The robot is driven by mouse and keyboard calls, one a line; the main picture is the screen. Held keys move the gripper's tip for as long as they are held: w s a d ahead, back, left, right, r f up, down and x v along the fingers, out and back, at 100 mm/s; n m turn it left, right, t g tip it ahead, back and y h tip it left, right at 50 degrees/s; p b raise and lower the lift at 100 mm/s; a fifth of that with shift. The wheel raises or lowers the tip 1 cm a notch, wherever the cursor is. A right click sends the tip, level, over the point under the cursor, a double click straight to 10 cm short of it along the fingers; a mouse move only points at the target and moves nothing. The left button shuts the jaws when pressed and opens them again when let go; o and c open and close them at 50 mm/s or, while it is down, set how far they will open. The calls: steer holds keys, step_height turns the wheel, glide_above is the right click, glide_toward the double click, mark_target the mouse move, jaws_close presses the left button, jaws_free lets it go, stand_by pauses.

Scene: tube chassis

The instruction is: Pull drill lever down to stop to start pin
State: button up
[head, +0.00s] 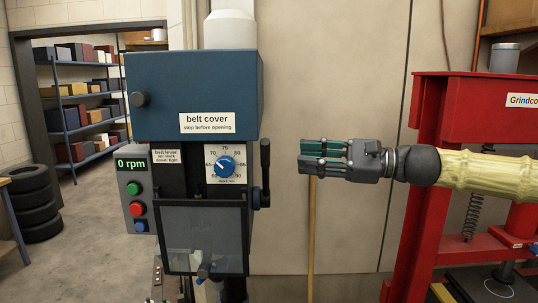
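The drill press has a dark blue head (190,95) with a white "belt cover" label. A black lever (265,168) on its right side stands upright, its lower end at a dark hub. A clear guard (203,238) hangs at the front, with a dark knob (204,270) below. My gripper (306,156) is to the right of the black lever, apart from it, pointing left. Its fingers look parted, with teal pads and nothing between them. Any start pin cannot be made out.
A control box (137,195) reads 0 rpm and has green, red and blue buttons. A red press (425,180) stands at the right, behind my arm. A thin wooden pole (311,240) stands below my gripper. Shelves (85,100) and tyres (35,205) are at the left.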

mark_target(267, 163)
steer(key=shift+p+x, duration=1.55)
steer(key=shift+x, duration=3.5)
steer(key=shift+f, duration=0.1)
jaws_close()
steer(key=shift+d, duration=0.1)
